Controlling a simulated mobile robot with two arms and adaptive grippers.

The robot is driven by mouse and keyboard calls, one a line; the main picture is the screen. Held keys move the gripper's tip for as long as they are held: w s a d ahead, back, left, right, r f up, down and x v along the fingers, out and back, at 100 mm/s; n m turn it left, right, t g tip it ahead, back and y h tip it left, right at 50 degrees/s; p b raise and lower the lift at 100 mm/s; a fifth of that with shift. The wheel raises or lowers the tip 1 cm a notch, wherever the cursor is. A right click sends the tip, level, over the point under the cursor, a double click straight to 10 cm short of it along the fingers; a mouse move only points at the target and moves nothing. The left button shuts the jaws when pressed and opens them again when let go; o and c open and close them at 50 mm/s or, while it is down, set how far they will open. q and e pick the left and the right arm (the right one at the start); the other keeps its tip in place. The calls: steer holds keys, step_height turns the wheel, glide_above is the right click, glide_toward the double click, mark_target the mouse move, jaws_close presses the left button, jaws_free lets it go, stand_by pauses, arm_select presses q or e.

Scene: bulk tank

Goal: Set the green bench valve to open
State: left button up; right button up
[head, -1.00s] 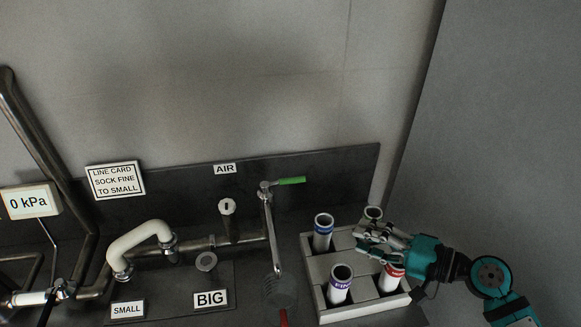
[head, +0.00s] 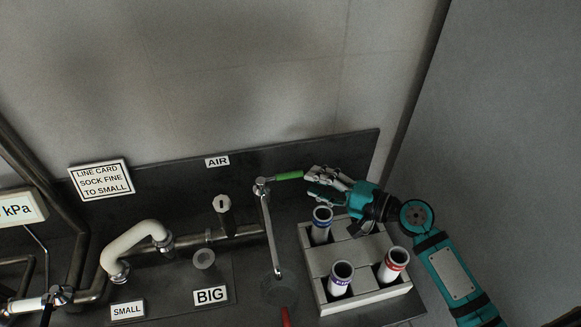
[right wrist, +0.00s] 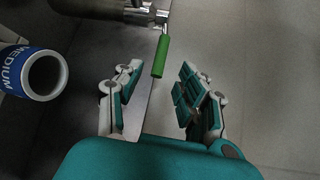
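The green bench valve handle (head: 289,175) sticks out to the right from its metal valve body (head: 262,187), under the AIR label. In the right wrist view the green handle (right wrist: 160,57) points down toward the gap between my fingers. My right gripper (head: 312,180) is at the right end of the handle, and in the wrist view (right wrist: 153,88) its fingers are spread with the handle tip at or just before the gap. I cannot tell whether it touches. My left gripper is not in view.
A grey tray (head: 312,262) with several white tubes with coloured bands stands below my right arm. A tube marked MEDIUM (right wrist: 36,75) is left of my fingers in the wrist view. A white curved pipe (head: 130,243) and BIG label (head: 210,295) lie further left.

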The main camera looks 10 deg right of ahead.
mark_target(291, 177)
steer(key=p+x, duration=0.1)
steer(key=x, duration=0.5)
steer(key=shift+w, duration=0.1)
steer(key=shift+w+a+f+p, duration=0.1)
steer(key=shift+w+a+p, duration=0.3)
steer(key=shift+a, duration=0.1)
steer(key=c, duration=0.8)
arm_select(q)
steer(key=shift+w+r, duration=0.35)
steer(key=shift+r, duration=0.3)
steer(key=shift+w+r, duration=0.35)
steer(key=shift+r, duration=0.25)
arm_select(e)
steer(key=shift+f, duration=0.1)
jaws_close()
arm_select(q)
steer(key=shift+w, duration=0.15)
